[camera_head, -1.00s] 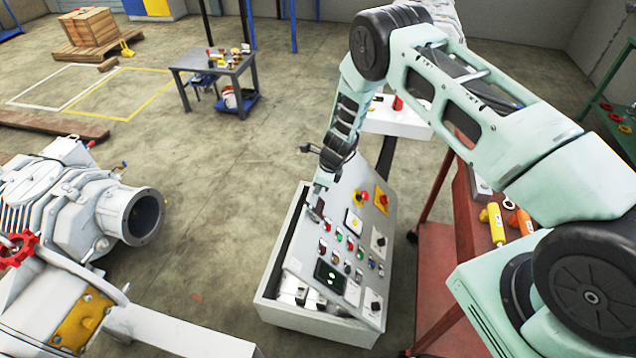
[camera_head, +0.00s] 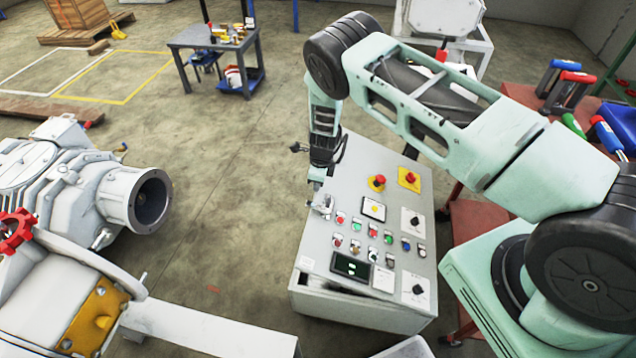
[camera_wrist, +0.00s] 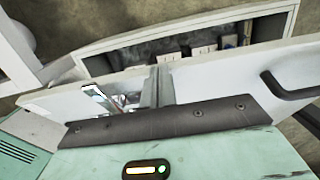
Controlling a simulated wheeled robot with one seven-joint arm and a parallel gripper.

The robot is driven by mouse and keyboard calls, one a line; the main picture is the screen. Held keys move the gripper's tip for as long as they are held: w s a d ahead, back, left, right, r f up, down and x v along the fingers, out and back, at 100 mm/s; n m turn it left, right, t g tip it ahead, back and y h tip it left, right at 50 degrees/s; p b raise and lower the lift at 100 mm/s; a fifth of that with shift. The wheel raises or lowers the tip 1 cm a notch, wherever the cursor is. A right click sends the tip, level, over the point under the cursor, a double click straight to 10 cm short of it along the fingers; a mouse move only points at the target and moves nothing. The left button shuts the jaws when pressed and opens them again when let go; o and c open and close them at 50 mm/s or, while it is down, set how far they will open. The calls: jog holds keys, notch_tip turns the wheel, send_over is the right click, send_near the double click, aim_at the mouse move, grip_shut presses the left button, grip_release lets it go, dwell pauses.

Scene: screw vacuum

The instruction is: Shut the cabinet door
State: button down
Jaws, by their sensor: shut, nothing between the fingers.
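The cabinet (camera_head: 345,312) is a low grey box on the floor in the middle of the head view. Its door (camera_head: 385,238) is the sloping panel with buttons, red knobs and a dark display. The door stands a little ajar, with a dark gap along its lower left edge. My gripper (camera_head: 322,206) is shut and empty at the door's left edge; whether it touches cannot be told. The wrist view shows the open slot of the cabinet (camera_wrist: 95,64) with parts inside, and the door's pale face (camera_wrist: 225,72) with a black handle (camera_wrist: 287,88).
A grey pipe machine (camera_head: 130,195) with a red handwheel stands at the left. A dark table (camera_head: 215,42) with small items stands behind. A red bench (camera_head: 482,232) with tools is at the right.

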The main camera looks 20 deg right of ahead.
jog(key=w+a+f+b, duration=0.1)
jog(key=a+f+b, duration=0.1)
jog(key=f+b, duration=0.6)
jog(key=w+a+f+b, duration=0.1)
jog(key=a+f+b, duration=0.1)
jog(key=f+b, duration=0.6)
jog(key=shift+w+a+f, duration=0.15)
jog(key=shift+w+f, duration=0.25)
jog(key=shift+f, duration=0.8)
jog(key=shift+b, duration=0.3)
jog(key=shift+r, duration=0.1)
